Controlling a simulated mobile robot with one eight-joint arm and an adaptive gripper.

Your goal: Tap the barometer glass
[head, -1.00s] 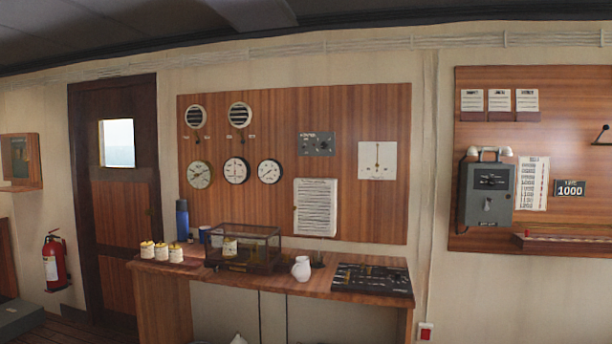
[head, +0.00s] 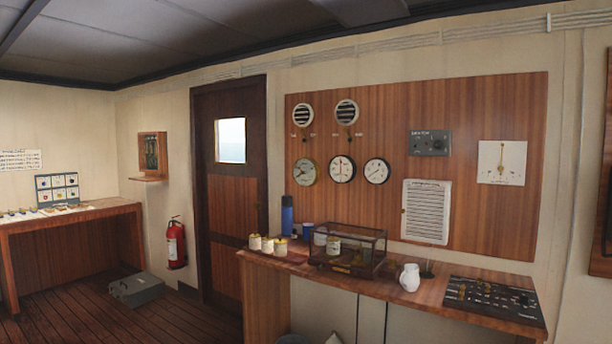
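Three round dials hang in a row on the wooden wall panel (head: 480,105) in the head view. The left dial (head: 305,172) has a brass-coloured rim and a duller face. The middle dial (head: 342,169) has a white face with a red mark. The right dial (head: 377,171) has a white face and a dark rim. Their lettering is too small to read, so I cannot tell which one is the barometer. My gripper is not in view.
A wooden counter (head: 262,300) stands below the panel. It bears a glass case (head: 347,248), a white jug (head: 409,278), several jars, a blue flask (head: 287,215) and a black switch panel (head: 493,302). A grey box (head: 139,289) lies on the open floor at left, near a fire extinguisher (head: 176,243).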

